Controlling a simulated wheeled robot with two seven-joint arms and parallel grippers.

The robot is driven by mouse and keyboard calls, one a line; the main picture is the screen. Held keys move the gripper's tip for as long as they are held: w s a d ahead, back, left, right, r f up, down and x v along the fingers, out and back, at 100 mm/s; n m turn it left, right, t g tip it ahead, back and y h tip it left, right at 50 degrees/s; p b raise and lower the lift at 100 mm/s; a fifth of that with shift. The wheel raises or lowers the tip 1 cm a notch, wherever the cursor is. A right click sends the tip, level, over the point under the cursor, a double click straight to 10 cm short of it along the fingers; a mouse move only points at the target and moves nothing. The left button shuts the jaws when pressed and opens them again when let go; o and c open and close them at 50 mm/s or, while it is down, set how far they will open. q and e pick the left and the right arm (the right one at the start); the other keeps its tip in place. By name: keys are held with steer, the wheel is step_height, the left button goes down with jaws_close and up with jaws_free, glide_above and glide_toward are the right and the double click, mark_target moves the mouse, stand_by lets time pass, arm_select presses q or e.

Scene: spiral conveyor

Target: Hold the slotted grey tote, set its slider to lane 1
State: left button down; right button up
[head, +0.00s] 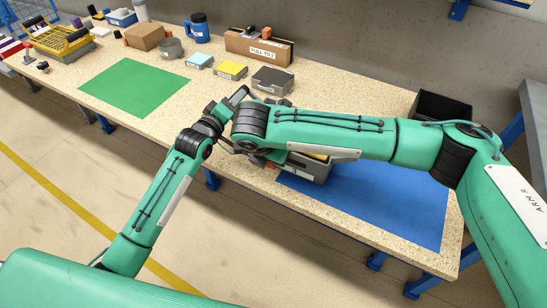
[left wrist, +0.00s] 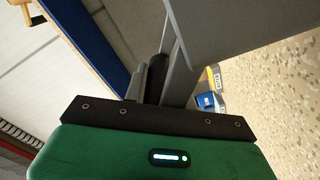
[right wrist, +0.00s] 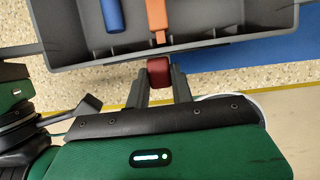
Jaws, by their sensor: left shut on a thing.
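The slotted grey tote (head: 318,171) is over the blue mat in the head view, partly hidden behind my right arm. Its compartments (right wrist: 195,30) show a blue cylinder (right wrist: 113,15) and an orange piece (right wrist: 157,17). A dark red slider knob (right wrist: 158,70) is on its near side. My left gripper (head: 238,98) is shut on the tote, whose grey wall (left wrist: 245,30) fills the upper part of the left wrist view. My right gripper (right wrist: 158,74) has its fingertips on both sides of the knob; whether they press it is unclear. The lane setting cannot be read.
The blue mat (head: 400,203) lies at the right of the speckled table and a green mat (head: 133,87) at the left. Small boxes, a cardboard box (head: 258,48) and a blue mug (head: 197,28) stand at the back. A black bin (head: 443,106) is at the right rear.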

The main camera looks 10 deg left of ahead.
steer(key=o, duration=0.4)
steer(key=shift+r, duration=0.1)
steer(key=v, duration=1.2)
